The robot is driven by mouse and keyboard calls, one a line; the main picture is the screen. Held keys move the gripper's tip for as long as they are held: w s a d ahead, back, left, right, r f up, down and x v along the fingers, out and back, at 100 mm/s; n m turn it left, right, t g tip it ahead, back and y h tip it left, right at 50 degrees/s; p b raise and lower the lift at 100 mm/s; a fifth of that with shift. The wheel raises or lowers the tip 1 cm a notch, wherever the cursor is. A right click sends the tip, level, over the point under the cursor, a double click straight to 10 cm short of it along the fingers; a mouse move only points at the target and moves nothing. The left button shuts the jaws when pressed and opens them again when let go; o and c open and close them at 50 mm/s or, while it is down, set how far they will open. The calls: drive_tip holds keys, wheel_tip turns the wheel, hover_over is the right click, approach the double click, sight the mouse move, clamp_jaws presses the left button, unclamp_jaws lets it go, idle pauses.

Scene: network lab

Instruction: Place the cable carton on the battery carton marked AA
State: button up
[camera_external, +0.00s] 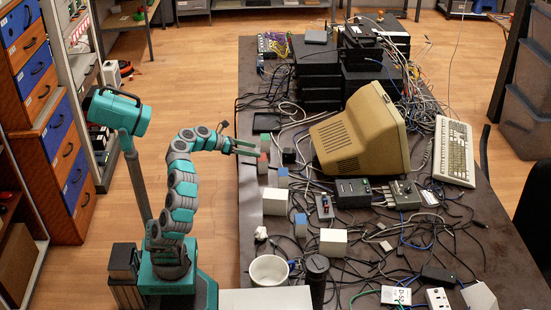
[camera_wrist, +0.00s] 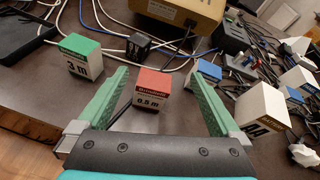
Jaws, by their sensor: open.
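My gripper (camera_external: 256,146) is open and empty at the table's left edge. In the wrist view its green fingers (camera_wrist: 160,74) point at a red-topped carton (camera_wrist: 151,88) marked 0.5 m, which shows between them. A green-topped carton (camera_wrist: 81,57) marked 3 m stands to the left of the fingers. These two cartons also show in the external view, the green one (camera_external: 265,139) beyond the red one (camera_external: 262,164). A white carton (camera_wrist: 262,108) reading AA stands right of the right finger; it seems to be the nearer-left white box (camera_external: 275,201). Its top looks bare.
Blue-topped cartons (camera_wrist: 208,71) (camera_wrist: 292,97) and a second white box (camera_external: 333,242) stand nearby. A small black box (camera_wrist: 138,46) sits behind the red carton. A beige monitor (camera_external: 362,130), a keyboard (camera_external: 454,151) and loose cables crowd the table. A white cup (camera_external: 269,270) stands near the front.

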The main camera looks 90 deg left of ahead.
drive_tip(key=m, duration=0.2)
approach(269, 169)
drive_tip(key=w+r, duration=0.2)
drive_tip(key=shift+r, duration=0.3)
drive_tip(key=shift+b+x, duration=1)
drive_tip(key=shift+x, duration=2.95)
drive_tip(key=shift+s, duration=0.1)
clamp_jaws()
drive_tip(key=shift+r, duration=0.1)
